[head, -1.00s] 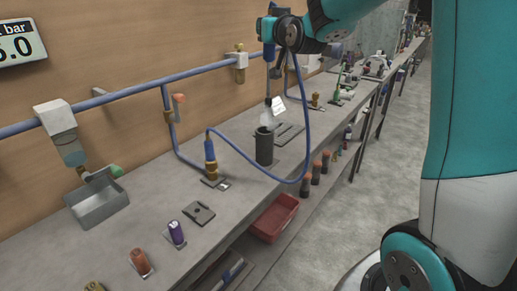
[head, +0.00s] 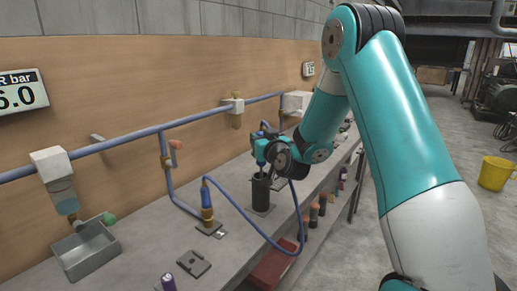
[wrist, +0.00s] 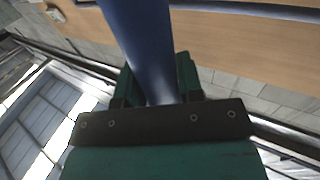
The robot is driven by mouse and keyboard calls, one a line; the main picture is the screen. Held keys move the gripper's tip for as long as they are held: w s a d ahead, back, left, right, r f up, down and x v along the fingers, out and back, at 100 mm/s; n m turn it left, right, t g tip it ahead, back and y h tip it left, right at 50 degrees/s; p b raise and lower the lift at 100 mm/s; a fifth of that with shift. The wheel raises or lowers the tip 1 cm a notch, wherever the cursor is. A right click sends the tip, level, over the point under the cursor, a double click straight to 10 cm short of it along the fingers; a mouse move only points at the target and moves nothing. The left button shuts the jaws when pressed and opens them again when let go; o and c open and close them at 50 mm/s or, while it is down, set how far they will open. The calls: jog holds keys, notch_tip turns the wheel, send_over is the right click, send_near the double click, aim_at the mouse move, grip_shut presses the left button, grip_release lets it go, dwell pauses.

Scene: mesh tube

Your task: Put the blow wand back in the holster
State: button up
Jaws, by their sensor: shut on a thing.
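The blow wand (head: 262,169) is upright below my gripper, with its lower part hidden inside the mouth of the black cylindrical holster (head: 261,194). The holster stands on the bench near its front edge. My gripper (head: 262,148) is shut on the wand's upper end, close above the holster. In the wrist view the wand's blue body (wrist: 143,45) passes between the two green fingers (wrist: 158,85). How deep the tip sits is hidden by the holster wall.
A blue hose (head: 245,218) loops from the brass fitting (head: 208,215) past the bench's front edge. A blue pipe (head: 130,143) runs along the wall. A metal tray (head: 88,252) and a small dark plate (head: 194,263) lie left. A red bin (head: 273,270) is below.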

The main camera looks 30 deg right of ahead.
aim_at(261, 168)
notch_tip(261, 168, down, 2)
jog(key=shift+f, duration=0.15)
jog(key=shift+a, duration=0.1)
jog(key=o, duration=1)
